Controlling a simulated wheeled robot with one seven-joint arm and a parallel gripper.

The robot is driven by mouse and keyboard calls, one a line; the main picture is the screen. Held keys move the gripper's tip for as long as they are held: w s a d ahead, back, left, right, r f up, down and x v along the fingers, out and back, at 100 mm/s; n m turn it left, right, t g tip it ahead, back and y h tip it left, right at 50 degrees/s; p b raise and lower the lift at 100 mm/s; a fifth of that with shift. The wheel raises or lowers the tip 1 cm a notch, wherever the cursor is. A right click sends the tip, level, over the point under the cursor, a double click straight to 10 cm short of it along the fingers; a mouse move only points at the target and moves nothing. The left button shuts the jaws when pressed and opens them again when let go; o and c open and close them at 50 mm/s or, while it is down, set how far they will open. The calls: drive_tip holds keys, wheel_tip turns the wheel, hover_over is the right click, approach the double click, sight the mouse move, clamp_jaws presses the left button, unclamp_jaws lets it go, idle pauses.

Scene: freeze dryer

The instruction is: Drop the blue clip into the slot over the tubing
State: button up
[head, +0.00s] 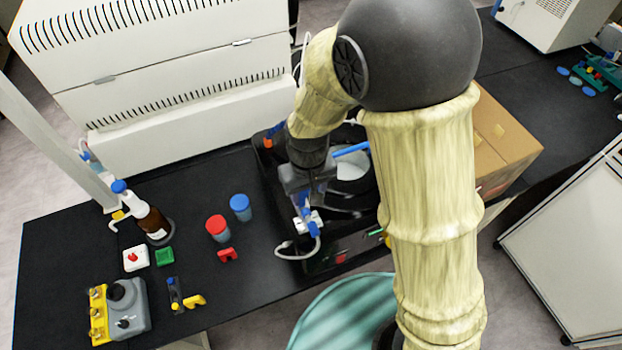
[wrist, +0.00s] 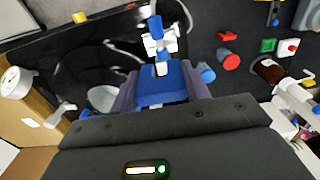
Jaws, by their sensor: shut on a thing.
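My gripper (wrist: 160,92) is shut on the blue clip (wrist: 162,80), which sits between its two fingers in the wrist view. Just beyond the clip is a white fitting (wrist: 158,42) with blue ends. The clip appears close to this fitting, but I cannot tell whether they touch. In the head view my gripper (head: 308,190) is above the front part of the black apparatus, just behind the white fitting (head: 311,222). White tubing (head: 286,252) curves from the fitting toward the front left. The slot is not clearly visible, and my arm hides part of the apparatus.
Red (head: 218,228) and blue (head: 240,207) capped containers stand left of the apparatus. A brown bottle (head: 152,222) and a grey-yellow device (head: 120,308) are farther left. A cardboard box (head: 505,145) is at right.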

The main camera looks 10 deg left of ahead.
drive_tip(key=b, duration=0.4)
hover_over(310, 219)
drive_tip(key=shift+f, duration=2.15)
drive_tip(key=shift+f+b, duration=0.55)
drive_tip(key=shift+f, duration=0.4)
drive_tip(key=shift+f+b, duration=1.6)
drive_tip(key=shift+f, duration=0.65)
idle(1.2)
drive_tip(key=o, duration=0.6)
drive_tip(key=shift+r+p, duration=0.45)
drive_tip(key=shift+r, duration=0.05)
